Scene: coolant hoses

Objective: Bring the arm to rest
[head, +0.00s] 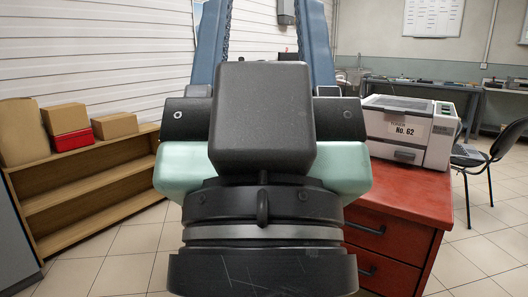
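My gripper (265,22) fills the middle of the head view, close to the camera. Its dark body and pale green housing are below. Two blue fingers with ridged inner faces rise to the top edge of the picture, their tips cut off. The fingers stand apart, and I see nothing held between the parts that show. My wrist is at the bottom of the picture. No coolant hoses are visible; my gripper and wrist hide what is behind them.
A red drawer cabinet (415,193) at right bears a white printer (385,121) labelled "No. 62". A wooden shelf (95,190) with boxes stands at left. A black chair (508,142) and a workbench (482,87) are behind at right. Tiled floor shows on both sides.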

